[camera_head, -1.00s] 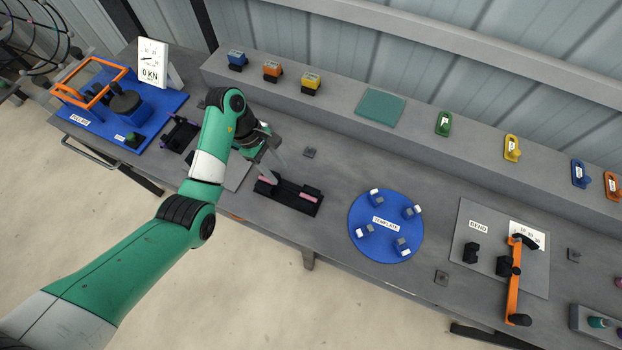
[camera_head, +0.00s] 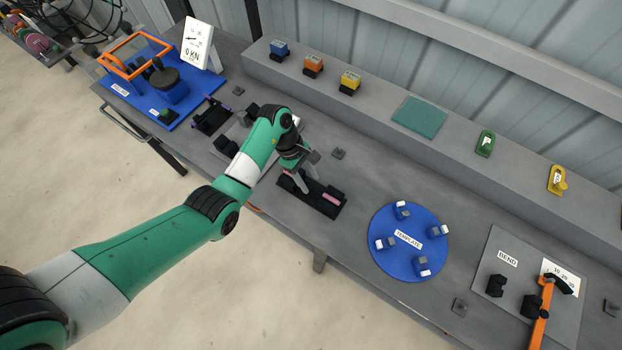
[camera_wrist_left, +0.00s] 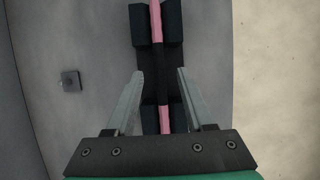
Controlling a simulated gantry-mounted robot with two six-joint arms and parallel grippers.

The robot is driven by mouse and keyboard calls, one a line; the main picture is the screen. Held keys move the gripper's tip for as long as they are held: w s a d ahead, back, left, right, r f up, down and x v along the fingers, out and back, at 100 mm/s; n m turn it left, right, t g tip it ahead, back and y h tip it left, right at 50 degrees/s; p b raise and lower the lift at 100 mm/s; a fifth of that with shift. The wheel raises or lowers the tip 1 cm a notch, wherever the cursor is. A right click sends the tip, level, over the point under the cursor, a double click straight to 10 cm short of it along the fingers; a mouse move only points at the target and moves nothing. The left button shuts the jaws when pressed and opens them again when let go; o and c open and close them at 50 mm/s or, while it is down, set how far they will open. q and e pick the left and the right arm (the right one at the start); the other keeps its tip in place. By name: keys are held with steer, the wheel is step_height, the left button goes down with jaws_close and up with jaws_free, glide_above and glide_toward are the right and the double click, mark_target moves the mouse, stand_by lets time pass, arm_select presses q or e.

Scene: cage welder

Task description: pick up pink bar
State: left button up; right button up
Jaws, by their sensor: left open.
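The pink bar (camera_wrist_left: 157,25) lies in a black holder (camera_wrist_left: 172,68) on the bench. In the head view the bar's pink end (camera_head: 332,198) shows at the right of the holder (camera_head: 322,208), and its middle is partly hidden by my gripper. My left gripper (camera_head: 302,187) points down at the holder. In the left wrist view the open fingers (camera_wrist_left: 159,75) stand one on each side of the bar, with clear gaps and nothing held. Their exact height above the bar cannot be told. My right gripper is not in view.
A blue round template plate (camera_head: 408,262) stands right of the holder. A grey bend plate (camera_head: 500,285) with an orange lever is further right. A second black holder (camera_head: 212,117) lies to the left. A raised shelf (camera_head: 370,105) runs along the back.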

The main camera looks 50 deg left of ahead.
arm_select(q)
steer(key=shift+x, duration=0.9)
jaws_close()
steer(key=shift+r, duration=0.1)
stand_by(0.6)
